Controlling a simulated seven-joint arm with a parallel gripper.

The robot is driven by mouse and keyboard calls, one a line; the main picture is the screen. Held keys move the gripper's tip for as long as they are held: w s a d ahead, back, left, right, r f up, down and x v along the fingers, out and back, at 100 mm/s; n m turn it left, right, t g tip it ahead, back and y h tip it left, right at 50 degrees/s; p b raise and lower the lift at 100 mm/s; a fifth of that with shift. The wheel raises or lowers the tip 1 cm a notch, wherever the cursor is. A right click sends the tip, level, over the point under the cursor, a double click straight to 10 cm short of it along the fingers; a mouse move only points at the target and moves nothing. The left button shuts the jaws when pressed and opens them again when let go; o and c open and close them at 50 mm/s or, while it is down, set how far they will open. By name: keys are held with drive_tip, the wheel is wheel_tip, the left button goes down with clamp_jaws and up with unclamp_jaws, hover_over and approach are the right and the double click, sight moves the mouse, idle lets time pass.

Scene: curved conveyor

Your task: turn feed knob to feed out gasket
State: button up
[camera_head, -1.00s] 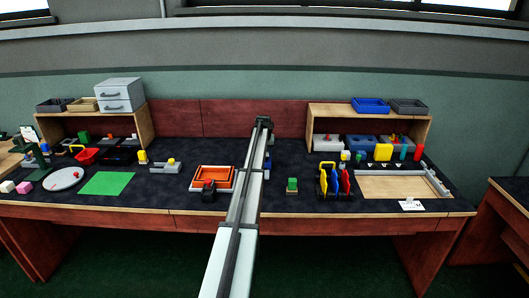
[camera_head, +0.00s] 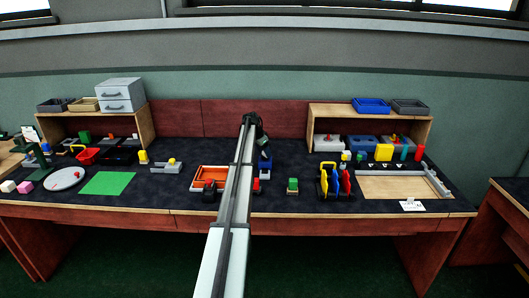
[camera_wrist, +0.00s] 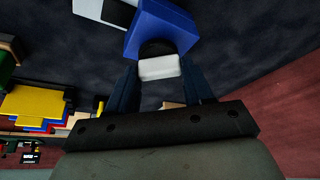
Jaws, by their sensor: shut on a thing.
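In the wrist view, a blue housing (camera_wrist: 165,22) carries a dark round base with a white bar-shaped knob (camera_wrist: 160,67) that looks like the feed knob. My gripper (camera_wrist: 160,78) has its two dark blue fingers on either side of the white knob and is shut on it. My arm hides part of that housing, and the knob cannot be made out there. I cannot make out a gasket in either view.
A red-orange tray (camera_head: 208,183) stands just left of my arm. A green block (camera_head: 292,185) stands to the right, then a rack of coloured plates (camera_head: 323,180) and a wooden tray (camera_head: 395,188). A green mat (camera_head: 107,183) lies at left.

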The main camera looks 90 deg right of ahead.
drive_tip(key=m, duration=0.2)
drive_tip(key=m+y, duration=0.1)
drive_tip(key=m, duration=0.1)
drive_tip(key=shift+d+g+y, duration=0.2)
drive_tip(key=shift+g+y, duration=0.1)
drive_tip(key=shift+g, duration=0.1)
drive_tip(key=shift+m+y, duration=0.6)
drive_tip(key=shift+m, duration=1.1)
drive_tip(key=o, duration=1)
drive_tip(key=shift+o, duration=0.2)
drive_tip(key=shift+w+r, duration=0.1)
drive_tip(key=v, duration=1.3)
drive_tip(key=shift+w+r, duration=0.15)
drive_tip(key=shift+r, duration=0.1)
